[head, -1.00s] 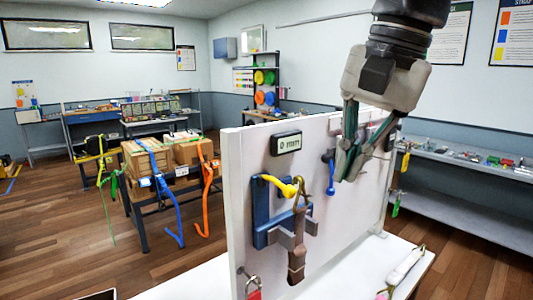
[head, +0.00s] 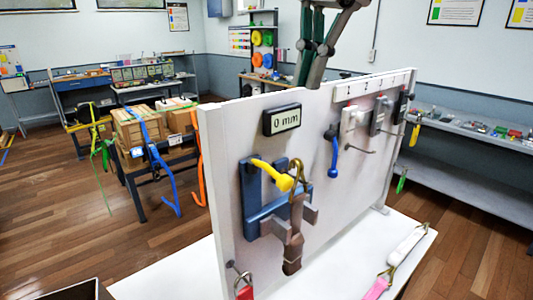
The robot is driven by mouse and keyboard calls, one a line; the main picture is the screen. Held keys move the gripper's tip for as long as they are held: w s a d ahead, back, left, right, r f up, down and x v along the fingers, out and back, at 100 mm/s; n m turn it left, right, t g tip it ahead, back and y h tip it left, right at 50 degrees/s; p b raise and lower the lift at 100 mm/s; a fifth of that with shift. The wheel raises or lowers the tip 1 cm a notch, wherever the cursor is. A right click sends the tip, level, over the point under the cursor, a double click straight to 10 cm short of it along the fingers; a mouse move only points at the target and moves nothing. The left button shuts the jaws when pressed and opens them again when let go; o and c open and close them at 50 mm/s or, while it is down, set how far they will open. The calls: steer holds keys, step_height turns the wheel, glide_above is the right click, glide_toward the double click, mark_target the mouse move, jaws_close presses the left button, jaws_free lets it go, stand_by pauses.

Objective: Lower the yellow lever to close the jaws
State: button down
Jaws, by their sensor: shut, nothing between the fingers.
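The yellow lever (head: 272,175) sticks out from the blue clamp body (head: 252,198) on the white panel, its rounded end reaching right and slightly down. The grey jaws (head: 310,214) are below it, with a brass hook (head: 297,172) and a brown strap (head: 292,250) hanging down at them. The strap and hook partly hide the gap between the jaws. My gripper (head: 310,82) is at the top of the head view, fingers pointing down near the panel's top edge. It is shut and empty, above and apart from the lever.
A display (head: 282,119) reading "0 mm" is above the clamp. A blue lever (head: 334,150) hangs to the right, beside several hooks. A red padlock (head: 244,291) hangs low on the left. The white panel (head: 226,180) stands on a white table (head: 175,277).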

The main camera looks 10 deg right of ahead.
mark_target(285, 175)
steer(key=a+f, duration=0.1)
steer(key=f, duration=0.7)
steer(key=a+f+p, duration=0.1)
steer(key=f, duration=0.4)
steer(key=shift+a+f, duration=0.1)
steer(key=shift+a, duration=0.25)
steer(key=shift+w+f, duration=0.1)
steer(key=shift+w, duration=0.05)
